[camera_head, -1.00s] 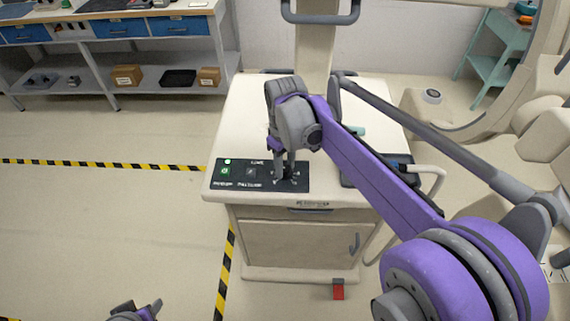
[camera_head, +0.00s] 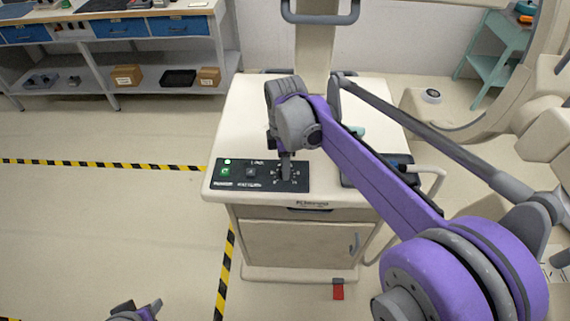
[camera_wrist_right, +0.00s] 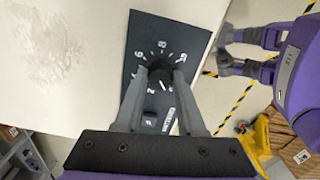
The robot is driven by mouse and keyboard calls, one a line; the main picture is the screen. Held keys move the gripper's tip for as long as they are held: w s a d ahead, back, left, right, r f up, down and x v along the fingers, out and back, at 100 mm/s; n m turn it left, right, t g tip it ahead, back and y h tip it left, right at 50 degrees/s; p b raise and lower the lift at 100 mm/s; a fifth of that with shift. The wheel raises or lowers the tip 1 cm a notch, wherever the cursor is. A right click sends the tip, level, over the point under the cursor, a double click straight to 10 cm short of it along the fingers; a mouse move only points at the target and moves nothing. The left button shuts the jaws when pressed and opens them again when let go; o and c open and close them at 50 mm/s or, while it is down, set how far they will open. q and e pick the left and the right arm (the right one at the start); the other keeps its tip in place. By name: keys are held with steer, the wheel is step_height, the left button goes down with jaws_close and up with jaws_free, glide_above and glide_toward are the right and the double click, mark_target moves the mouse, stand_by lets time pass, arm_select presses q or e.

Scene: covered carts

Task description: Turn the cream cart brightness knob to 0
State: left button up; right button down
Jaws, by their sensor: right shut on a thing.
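The cream cart (camera_head: 250,115) stands in the middle of the head view, with a black control panel (camera_head: 232,183) at its front left. My right gripper (camera_head: 286,176) reaches down to the panel's right part. In the right wrist view, its two fingers (camera_wrist_right: 161,74) are shut on the dark round brightness knob (camera_wrist_right: 159,71), one on each side. White numbers and ticks ring the knob; the fingers hide part of it, and I cannot read its setting. My left gripper (camera_head: 136,308) is open and empty at the head view's bottom left, away from the cart.
A green-lit button (camera_head: 225,171) and a small switch (camera_head: 251,173) sit left of the knob. A dark device (camera_head: 352,174) lies on the cart's right side. A workbench (camera_head: 140,45) stands behind left. Yellow-black tape (camera_head: 100,164) marks open floor on the left.

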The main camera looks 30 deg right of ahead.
steer(key=shift+n, duration=0.6)
steer(key=c, duration=0.5)
jaws_free()
steer(key=shift+r, duration=0.1)
step_height(320, 180, up, 11)
steer(key=shift+f+p, duration=0.2)
steer(key=shift+p, duration=0.15)
